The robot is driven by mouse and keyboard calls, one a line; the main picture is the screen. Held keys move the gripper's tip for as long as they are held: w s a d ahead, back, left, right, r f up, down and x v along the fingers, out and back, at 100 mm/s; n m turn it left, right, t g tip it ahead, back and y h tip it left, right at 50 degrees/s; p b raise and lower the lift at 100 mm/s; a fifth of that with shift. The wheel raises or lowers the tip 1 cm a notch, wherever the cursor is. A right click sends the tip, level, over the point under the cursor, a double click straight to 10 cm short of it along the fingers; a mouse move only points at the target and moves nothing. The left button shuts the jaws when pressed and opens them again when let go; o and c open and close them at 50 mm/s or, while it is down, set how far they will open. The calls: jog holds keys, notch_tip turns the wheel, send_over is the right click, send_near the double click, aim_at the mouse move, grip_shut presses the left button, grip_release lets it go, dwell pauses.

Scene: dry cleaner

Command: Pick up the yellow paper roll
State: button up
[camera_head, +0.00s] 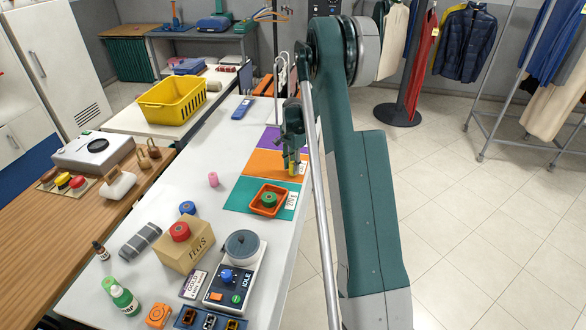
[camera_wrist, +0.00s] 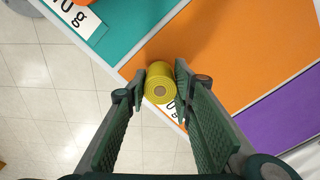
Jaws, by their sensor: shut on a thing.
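I cannot tell whether the roll touches the mat.
A teal mat (camera_head: 238,200) in front bears an orange tray (camera_head: 257,205) with a green roll. A purple mat (camera_head: 269,138) lies behind. A pink roll (camera_head: 213,179) stands to the left. A scale (camera_head: 232,285) and cardboard box (camera_head: 185,252) stand nearer. The table's right edge is close to my gripper.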

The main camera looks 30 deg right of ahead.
notch_tip(320, 180, up, 9)
jog(key=shift+r+p, duration=0.15)
jog(key=shift+p, duration=0.25)
dwell(0.8)
